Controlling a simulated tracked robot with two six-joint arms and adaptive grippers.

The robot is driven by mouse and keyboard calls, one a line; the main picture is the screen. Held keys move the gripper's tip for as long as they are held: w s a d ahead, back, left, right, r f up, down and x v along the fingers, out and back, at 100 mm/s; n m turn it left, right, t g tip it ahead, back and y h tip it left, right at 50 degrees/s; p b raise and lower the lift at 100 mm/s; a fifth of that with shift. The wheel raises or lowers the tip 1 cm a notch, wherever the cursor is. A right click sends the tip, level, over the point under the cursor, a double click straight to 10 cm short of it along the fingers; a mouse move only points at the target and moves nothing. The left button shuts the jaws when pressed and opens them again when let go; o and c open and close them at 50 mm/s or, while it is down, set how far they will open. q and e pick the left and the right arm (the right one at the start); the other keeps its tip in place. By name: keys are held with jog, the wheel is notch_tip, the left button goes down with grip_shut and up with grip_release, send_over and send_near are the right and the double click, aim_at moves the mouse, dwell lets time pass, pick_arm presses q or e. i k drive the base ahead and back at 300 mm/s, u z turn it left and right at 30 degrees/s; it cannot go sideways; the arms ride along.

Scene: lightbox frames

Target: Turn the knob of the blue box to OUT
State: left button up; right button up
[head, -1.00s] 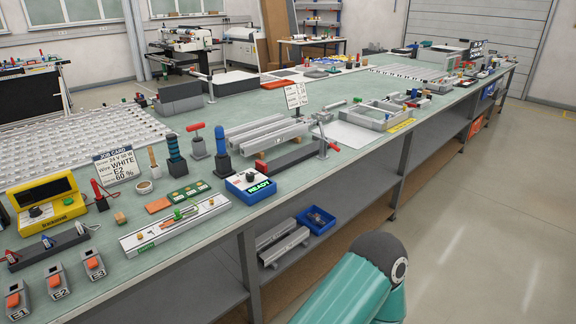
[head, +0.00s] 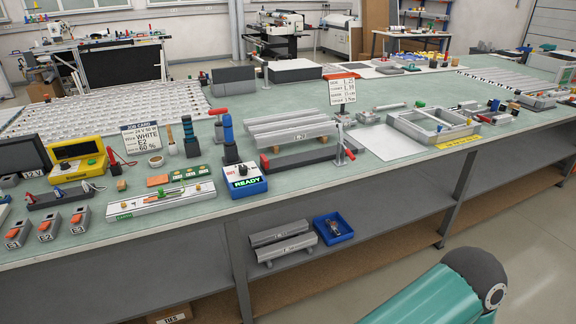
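The blue box (head: 244,186) stands near the front edge of the long green-topped bench, left of the middle in the head view. It has a white top with a small dark knob (head: 242,171) and a green READY label on its front. The knob's exact setting is too small to read. Neither of my grippers is in view. Only a teal and dark arm link of mine shows at the lower right, well away from the box.
A white rail fixture (head: 160,200) lies just left of the box. A dark blue-handled tool (head: 229,140) stands right behind it. Grey bars (head: 288,130) and a red-handled clamp (head: 343,143) lie to the right. The floor in front of the bench is clear.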

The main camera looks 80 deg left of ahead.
aim_at(243, 170)
jog(key=z, duration=0.6)
jog(key=i, duration=0.25)
jog(key=u, duration=2.8)
jog(key=i, duration=0.2)
jog(key=u, duration=1.5)
jog(key=k, duration=0.55)
jog(key=u, duration=0.45)
jog(key=i, duration=1.6)
jog(key=z, duration=0.35)
